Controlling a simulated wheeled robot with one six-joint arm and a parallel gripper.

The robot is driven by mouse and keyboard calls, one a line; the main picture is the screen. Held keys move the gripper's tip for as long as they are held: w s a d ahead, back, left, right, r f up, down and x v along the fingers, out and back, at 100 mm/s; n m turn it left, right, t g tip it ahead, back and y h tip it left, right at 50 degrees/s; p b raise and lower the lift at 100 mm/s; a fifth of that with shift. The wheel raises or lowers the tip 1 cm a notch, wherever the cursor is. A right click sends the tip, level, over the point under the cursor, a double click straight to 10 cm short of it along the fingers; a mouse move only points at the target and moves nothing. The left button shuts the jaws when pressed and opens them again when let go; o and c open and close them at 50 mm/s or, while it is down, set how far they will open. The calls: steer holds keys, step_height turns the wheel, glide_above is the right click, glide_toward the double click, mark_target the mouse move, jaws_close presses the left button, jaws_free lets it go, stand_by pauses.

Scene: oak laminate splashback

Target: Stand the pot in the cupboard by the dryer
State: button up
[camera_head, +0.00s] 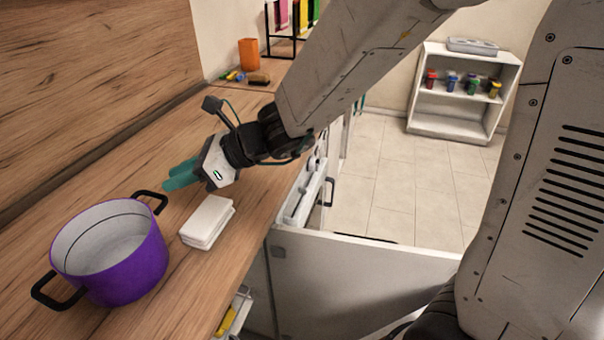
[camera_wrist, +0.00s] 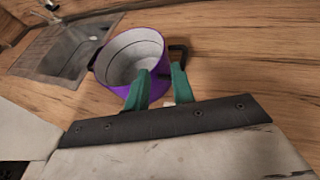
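A purple pot (camera_head: 138,262) with a pale inside and two black handles stands upright and empty-looking on the wooden counter at lower left. It also shows in the wrist view (camera_wrist: 112,80), beyond my fingers. My gripper (camera_head: 178,178) is above the counter, just past the pot's far handle (camera_head: 152,201). Its teal fingers are apart with nothing held between them, as the wrist view (camera_wrist: 160,78) shows. Below the counter front, a cupboard door panel (camera_head: 370,285) stands open; the cupboard inside is mostly hidden. I cannot tell which thing is the dryer.
A white stacked block (camera_head: 207,222) lies beside the pot. A drawer (camera_head: 308,192) is pulled out along the counter front. A sink (camera_wrist: 75,50) lies beyond the pot. An orange cup (camera_head: 249,54) stands farther along. A white shelf (camera_head: 455,118) stands across the tiled floor.

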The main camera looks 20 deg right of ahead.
steer(key=s+d+r+n+g+h, duration=0.1)
steer(key=s+d+n+h, duration=0.5)
steer(key=s+d+n, duration=0.4)
steer(key=s+d+r+n+g+h, duration=0.1)
steer(key=s+d+r+n+h, duration=0.1)
steer(key=s+d+n+h, duration=0.4)
steer(key=s+d+n, duration=0.5)
steer(key=d, duration=0.6)
steer(key=shift+d+r+n+g, duration=0.2)
steer(key=shift+d+n+g, duration=0.1)
steer(key=shift+d+n, duration=0.1)
steer(key=shift+o, duration=0.6)
steer(key=shift+s+d+h, duration=0.25)
steer(key=shift+d+h, duration=0.15)
steer(key=shift+d, duration=0.1)
